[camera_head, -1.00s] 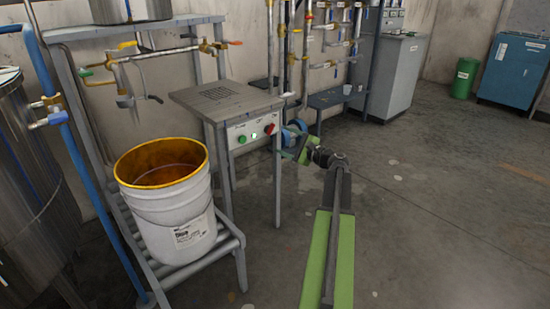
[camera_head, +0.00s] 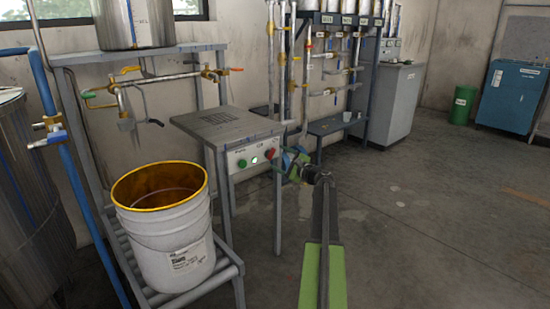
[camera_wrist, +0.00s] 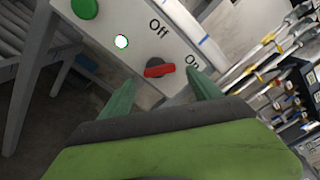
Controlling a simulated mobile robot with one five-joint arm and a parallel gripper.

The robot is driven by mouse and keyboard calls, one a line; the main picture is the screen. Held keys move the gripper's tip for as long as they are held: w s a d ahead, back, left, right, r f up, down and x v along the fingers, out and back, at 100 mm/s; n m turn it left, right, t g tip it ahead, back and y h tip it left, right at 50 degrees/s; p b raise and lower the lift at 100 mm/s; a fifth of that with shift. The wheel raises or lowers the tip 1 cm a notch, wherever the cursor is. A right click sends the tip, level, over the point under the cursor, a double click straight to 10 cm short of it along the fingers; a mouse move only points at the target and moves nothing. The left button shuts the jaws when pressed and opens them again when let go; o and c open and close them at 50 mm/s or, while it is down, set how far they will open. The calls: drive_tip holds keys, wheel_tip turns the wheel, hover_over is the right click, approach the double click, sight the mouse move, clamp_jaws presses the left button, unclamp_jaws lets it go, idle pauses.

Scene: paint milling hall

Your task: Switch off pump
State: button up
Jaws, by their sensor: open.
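The pump control box (camera_head: 256,154) is a pale panel under a grey table top. It carries a green button (camera_head: 242,163), a lit lamp (camera_head: 254,160) and a red rotary knob (camera_head: 270,153). In the wrist view, the red knob (camera_wrist: 160,68) has a dark base, and its handle's right end points toward the "On" label (camera_wrist: 192,64). The "Off" label (camera_wrist: 158,27) is above it. The lamp (camera_wrist: 121,41) glows white with a green rim. My gripper (camera_wrist: 163,92) is open, its two green fingers either side of the knob in the picture, apparently short of it.
A white bucket (camera_head: 168,250) with a yellow-orange inside stands on a slatted rack left of the box. Pipes with valves (camera_head: 120,85) run above it. A pipe stand (camera_head: 340,60) is behind my gripper. Open floor (camera_head: 430,220) lies to the right.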

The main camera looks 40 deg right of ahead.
sight(271, 154)
drive_tip(key=w, duration=0.3)
drive_tip(key=shift+w+d, duration=0.1)
drive_tip(key=shift+w, duration=0.1)
drive_tip(key=c, duration=1.4)
